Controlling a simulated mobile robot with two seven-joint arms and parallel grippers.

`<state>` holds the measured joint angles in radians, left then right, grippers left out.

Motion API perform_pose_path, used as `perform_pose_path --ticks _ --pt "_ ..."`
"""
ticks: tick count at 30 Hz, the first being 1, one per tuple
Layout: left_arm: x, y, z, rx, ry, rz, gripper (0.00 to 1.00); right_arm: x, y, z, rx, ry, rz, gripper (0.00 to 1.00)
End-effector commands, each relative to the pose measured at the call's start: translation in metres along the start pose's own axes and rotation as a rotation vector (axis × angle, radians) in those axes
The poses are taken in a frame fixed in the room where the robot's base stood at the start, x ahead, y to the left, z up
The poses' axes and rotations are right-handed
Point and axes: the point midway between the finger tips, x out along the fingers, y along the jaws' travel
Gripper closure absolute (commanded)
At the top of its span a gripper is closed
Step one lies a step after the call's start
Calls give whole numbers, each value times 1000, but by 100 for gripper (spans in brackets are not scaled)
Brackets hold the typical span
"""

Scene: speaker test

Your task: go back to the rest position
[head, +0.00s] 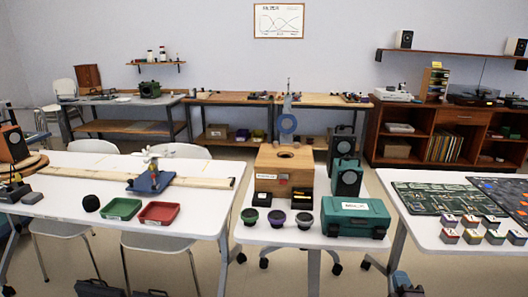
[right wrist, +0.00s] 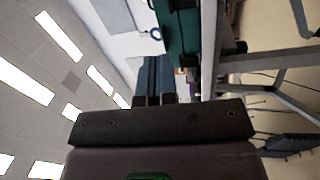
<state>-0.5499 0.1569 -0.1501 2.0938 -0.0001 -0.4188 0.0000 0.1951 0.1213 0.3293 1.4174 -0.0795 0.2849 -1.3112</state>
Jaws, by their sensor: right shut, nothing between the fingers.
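My right gripper (head: 403,283) shows at the bottom edge of the head view, low in front of the gap between the middle and right tables. Its fingers are shut and empty, and they also show in the right wrist view (right wrist: 156,98). The teal case (head: 356,218) on the middle table lies beyond it, apart from the fingers. The teal case shows at the top of the wrist view (right wrist: 181,38). I cannot make out my left gripper in the head view.
The middle table (head: 270,234) also bears a wooden box (head: 267,185) and dark pots. The left table (head: 62,205) holds a green tray (head: 121,209) and a red tray (head: 159,213). The right table (head: 424,229) holds circuit boards and small blocks. Dark cases lie low at bottom left.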

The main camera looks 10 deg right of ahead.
Motion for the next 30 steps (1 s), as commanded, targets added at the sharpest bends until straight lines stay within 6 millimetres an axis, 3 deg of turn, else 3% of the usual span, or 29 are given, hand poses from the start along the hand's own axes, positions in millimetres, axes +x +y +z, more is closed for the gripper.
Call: perform_pose_path --ticks 5,9,14,21,30 --pt "0 0 -2 -1 4 0 100 3 -3 0 266 -27 -67 100" --pt "0 1 -2 -7 7 -1 100 8 11 -22 542 -30 -122 100" --pt "0 2 -3 -14 9 -3 100 -21 16 -47 840 -55 -235 100" --pt "-3 1 -10 -16 23 -6 100 -121 11 -83 1200 -174 -468 100" --pt "-10 -2 -11 -13 17 -10 100 -253 9 -105 1294 -291 -678 100"
